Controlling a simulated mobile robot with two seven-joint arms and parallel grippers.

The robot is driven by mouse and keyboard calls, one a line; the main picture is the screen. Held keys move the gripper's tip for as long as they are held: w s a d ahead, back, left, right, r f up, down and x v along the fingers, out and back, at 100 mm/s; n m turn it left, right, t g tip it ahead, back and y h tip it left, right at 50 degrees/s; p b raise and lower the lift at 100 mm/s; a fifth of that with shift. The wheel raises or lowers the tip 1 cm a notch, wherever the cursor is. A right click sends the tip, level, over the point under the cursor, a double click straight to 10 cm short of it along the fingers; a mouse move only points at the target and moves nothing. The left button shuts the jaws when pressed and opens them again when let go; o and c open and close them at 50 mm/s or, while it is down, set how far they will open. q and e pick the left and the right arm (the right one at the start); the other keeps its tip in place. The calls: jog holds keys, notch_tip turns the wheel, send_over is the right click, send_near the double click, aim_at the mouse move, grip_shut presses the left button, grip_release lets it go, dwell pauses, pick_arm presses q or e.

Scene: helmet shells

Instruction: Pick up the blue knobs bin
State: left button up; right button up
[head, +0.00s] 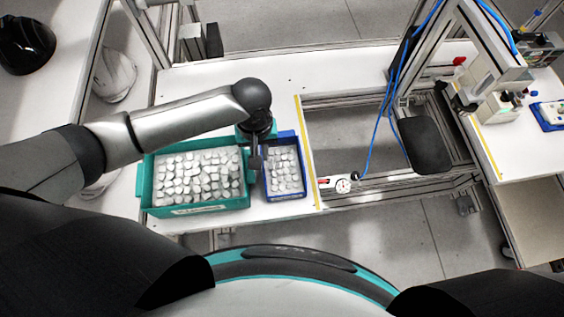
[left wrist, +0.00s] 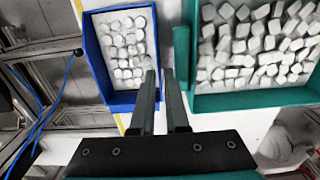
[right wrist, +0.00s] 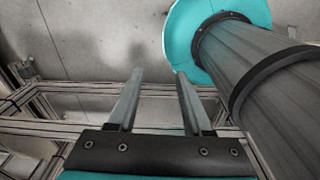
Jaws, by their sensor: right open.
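The blue knobs bin (head: 303,176) stands on the white table, just right of the green bin, and holds several pale knobs. It also shows in the left wrist view (left wrist: 91,50). My left gripper (head: 259,165) points down at the blue bin's left wall. In the left wrist view its fingers (left wrist: 160,74) are close together with a narrow gap, at the bin's wall beside the green bin. Whether they touch or clamp the wall is unclear. My right gripper (right wrist: 160,72) is open and empty, away from the bins, over the floor and a frame.
The green bin (head: 146,188), full of pale knobs, stands close against the blue bin's left. Right of the blue bin are a yellow strip (head: 306,150) and an open metal frame with blue cables (head: 378,130). A black helmet shell (head: 26,45) sits at far left.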

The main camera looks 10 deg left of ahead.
aim_at(282, 166)
pick_arm(q)
jog(key=shift+f, duration=0.95)
jog(key=f, duration=0.2)
jog(key=w+f+b, duration=0.1)
jog(key=f, duration=0.1)
jog(key=shift+f, duration=0.4)
pick_arm(e)
jog(key=shift+w+f, duration=0.65)
jog(key=shift+w, duration=0.05)
pick_arm(q)
jog(key=shift+c, duration=0.4)
grip_shut()
